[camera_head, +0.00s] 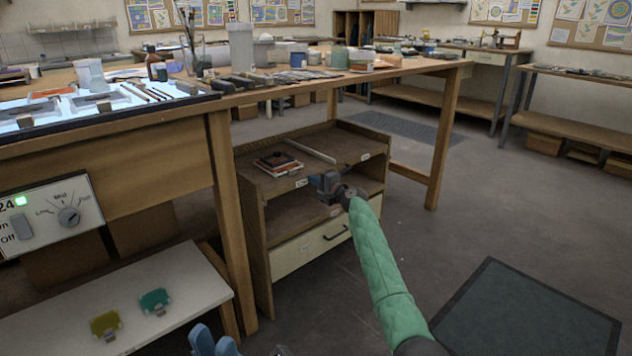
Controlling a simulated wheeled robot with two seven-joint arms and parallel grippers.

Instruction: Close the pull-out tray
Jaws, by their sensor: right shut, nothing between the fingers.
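A wooden cabinet (257,250) stands under the workbench. Its upper tray-like board (345,146) carries small labels on its front edge. A lower board (290,226) lies beneath it, above a pale drawer (297,253) with a dark handle. I cannot tell which board is the pull-out tray or how far it sticks out. My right gripper (326,183), on a green-sleeved arm, is shut and empty at the upper board's front edge; contact is unclear. It hides part of the boards. My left gripper (214,344) shows only as blue fingers at the bottom edge, apart from the cabinet.
A dark red-and-white stack (278,163) and a pale strip (311,151) lie on the upper board. A bench leg (231,215) stands close left of the cabinet. A low white shelf (180,290) holds two coloured pieces. The floor right of the cabinet is open, with a dark mat (525,315).

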